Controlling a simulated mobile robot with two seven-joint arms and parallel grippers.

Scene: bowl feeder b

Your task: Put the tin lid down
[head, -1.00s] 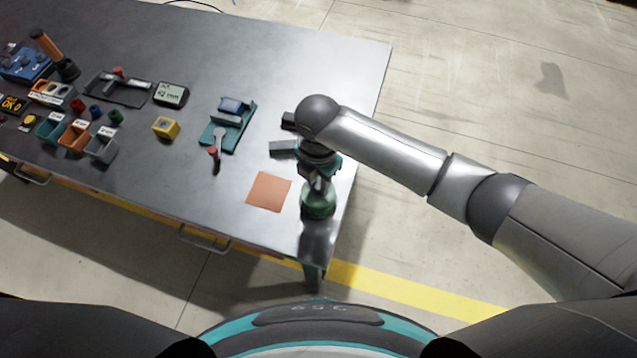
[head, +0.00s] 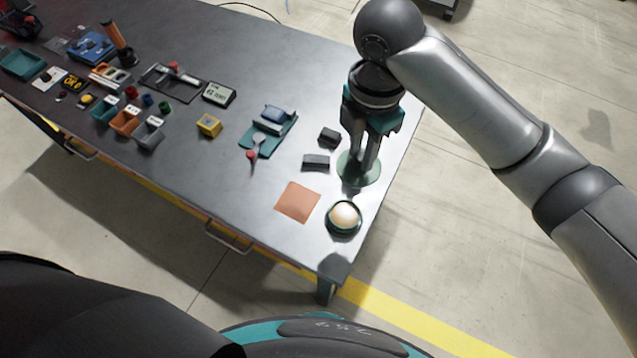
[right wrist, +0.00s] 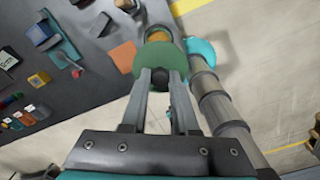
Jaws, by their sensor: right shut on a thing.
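The tin lid (head: 347,174) is a flat green disc with a dark knob, held beyond the tin near the table's right edge. My right gripper (head: 363,167) points down and is shut on the lid's knob. In the right wrist view the lid (right wrist: 148,60) lies at the fingertips (right wrist: 160,80) and covers part of the tin. The head view does not clearly show the gap between lid and table. The open tin (head: 344,217) has a dark green rim and pale contents, and stands at the table's near right corner. My left gripper is out of view.
An orange square mat (head: 297,202) lies left of the tin. Two dark blocks (head: 316,162) (head: 329,137) stand left of the lid. A teal fixture (head: 270,134), a yellow block (head: 209,125) and small bins are farther left. The far right tabletop is mostly bare.

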